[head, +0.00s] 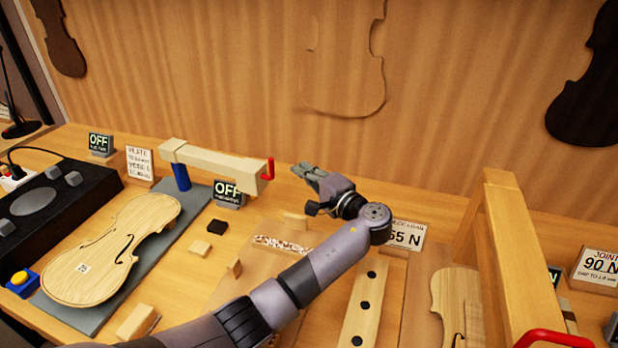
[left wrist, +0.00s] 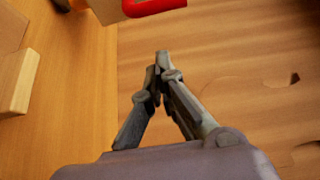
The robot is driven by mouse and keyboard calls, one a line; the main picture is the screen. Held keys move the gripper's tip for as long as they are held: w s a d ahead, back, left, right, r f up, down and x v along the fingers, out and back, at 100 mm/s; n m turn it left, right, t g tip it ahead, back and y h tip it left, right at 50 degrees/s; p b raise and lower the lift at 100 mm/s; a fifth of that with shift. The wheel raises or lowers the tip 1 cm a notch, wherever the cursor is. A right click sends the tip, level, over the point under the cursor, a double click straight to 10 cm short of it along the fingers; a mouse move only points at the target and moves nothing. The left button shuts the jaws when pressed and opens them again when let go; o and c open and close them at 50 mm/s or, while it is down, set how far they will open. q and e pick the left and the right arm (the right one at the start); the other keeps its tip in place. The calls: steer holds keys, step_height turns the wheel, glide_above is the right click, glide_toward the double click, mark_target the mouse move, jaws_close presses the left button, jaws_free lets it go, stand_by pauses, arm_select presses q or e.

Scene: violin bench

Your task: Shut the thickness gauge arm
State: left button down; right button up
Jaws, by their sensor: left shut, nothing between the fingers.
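The thickness gauge arm (head: 218,160) is a pale beam that stretches right from a blue post (head: 181,177) at the back of the bench. A red handle (head: 268,169) is at its right end. My left gripper (head: 304,171) is shut and empty, to the right of the handle and apart from it. In the left wrist view the shut fingers (left wrist: 160,62) point toward the red handle (left wrist: 154,6) at the top edge, with a gap between them. Only the end of the beam (left wrist: 106,10) shows there. My right gripper is not in view.
An OFF sign (head: 228,191) stands below the beam. Small wood blocks lie in front of it. A wooden frame (head: 510,240) with another red handle (head: 553,338) stands at the right.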

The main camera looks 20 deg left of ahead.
arm_select(q)
steer(key=b+x, duration=0.2)
steer(key=x, duration=0.4)
steer(key=s+p, duration=0.3)
steer(key=p, duration=0.1)
steer(key=shift+s+d+f+p, duration=0.1)
steer(key=shift+s+d+p, duration=0.25)
steer(key=shift+s, duration=0.05)
steer(key=shift+s, duration=0.15)
